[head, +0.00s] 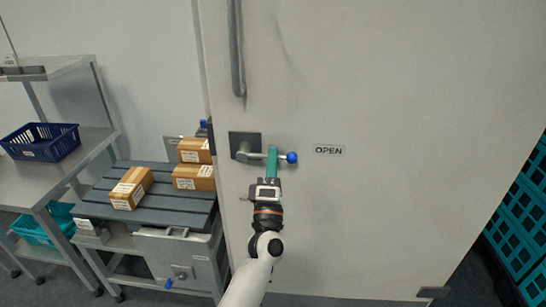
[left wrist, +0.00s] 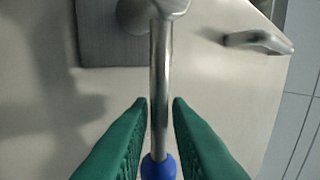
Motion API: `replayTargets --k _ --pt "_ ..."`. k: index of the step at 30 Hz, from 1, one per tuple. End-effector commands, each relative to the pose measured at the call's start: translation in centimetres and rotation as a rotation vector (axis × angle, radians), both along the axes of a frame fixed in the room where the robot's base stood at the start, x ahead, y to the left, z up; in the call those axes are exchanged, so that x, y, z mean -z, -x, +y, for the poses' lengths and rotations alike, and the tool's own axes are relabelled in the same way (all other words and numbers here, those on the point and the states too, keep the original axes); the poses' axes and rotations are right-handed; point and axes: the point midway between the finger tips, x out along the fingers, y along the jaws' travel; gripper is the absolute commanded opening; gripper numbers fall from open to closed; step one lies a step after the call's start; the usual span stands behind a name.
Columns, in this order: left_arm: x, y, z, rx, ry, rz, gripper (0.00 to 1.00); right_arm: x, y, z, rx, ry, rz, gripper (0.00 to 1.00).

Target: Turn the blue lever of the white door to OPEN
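The white door (head: 400,90) fills the middle and right of the head view. Its lever is a grey metal bar on a dark square plate (head: 238,139), with a blue knob (head: 291,157) at its end. The bar lies nearly level and points right, toward the OPEN label (head: 328,150). My left gripper (head: 272,152) is at the bar, just left of the knob. In the left wrist view its green fingers (left wrist: 160,100) stand either side of the bar (left wrist: 160,75), with narrow gaps, above the blue knob (left wrist: 158,168). My right gripper is not in view.
A long vertical handle (head: 237,50) is on the door above the lever. Left of the door, a slatted grey table (head: 150,212) carries several brown boxes (head: 131,187). A blue basket (head: 42,143) is on a metal bench further left. Teal crates (head: 522,215) stand at right.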

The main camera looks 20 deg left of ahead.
Motion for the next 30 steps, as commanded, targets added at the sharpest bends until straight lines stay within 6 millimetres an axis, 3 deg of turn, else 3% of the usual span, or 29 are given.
replayTargets --k 9,15,30 --pt "4.2 5.4 -1.6 0.001 0.002 0.003 0.17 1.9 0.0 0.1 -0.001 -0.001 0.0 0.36" --pt "5.6 7.7 -2.3 0.0 0.0 0.0 0.17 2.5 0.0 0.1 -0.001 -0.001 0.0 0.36" --pt "5.9 8.5 -2.5 0.0 0.002 -0.002 0.17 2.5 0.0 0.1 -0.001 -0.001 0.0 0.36"
